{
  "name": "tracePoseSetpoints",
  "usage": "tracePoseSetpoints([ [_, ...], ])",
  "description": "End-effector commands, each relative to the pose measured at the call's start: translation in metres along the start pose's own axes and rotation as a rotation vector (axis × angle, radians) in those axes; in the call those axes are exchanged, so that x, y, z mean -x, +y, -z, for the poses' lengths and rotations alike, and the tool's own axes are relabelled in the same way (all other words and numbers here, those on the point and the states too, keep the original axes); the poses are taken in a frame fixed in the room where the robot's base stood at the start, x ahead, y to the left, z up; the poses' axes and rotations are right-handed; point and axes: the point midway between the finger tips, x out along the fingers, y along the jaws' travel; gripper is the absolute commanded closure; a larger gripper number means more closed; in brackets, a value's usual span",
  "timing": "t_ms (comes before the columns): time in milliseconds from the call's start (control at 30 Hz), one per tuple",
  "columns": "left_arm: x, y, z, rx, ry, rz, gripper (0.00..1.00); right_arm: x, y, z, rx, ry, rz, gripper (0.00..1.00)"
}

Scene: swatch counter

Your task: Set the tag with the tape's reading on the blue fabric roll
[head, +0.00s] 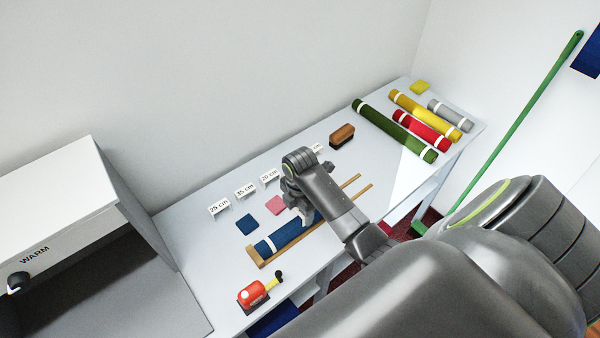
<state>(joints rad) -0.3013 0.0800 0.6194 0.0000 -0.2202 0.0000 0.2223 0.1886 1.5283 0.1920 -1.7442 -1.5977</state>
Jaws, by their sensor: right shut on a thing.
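The blue fabric roll (279,241) with a pale band lies in a wooden holder (258,262) near the counter's front edge. Tags reading 25 cm (219,207), 35 cm (245,191) and 20 cm (269,177) stand in a row behind it. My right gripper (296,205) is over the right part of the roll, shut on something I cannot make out. My left gripper is out of view.
A blue swatch (247,224) and a pink swatch (276,205) lie behind the roll. A brown brush (342,134) is further back. Green (392,130), red (421,130), yellow (425,115) and grey (450,115) rolls lie right. A white box marked WARM (60,220) stands left.

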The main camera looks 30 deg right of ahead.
Motion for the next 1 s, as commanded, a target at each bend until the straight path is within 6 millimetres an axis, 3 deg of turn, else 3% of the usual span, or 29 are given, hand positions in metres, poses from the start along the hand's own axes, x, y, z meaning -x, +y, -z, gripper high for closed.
tracePoseSetpoints([
  [600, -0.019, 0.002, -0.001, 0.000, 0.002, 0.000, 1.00, -0.045, -0.001, 0.001, 0.001, 0.001, 0.002, 0.62],
  [1000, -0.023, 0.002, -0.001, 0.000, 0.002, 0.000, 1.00, -0.054, -0.001, 0.001, 0.001, 0.001, 0.001, 0.62],
])
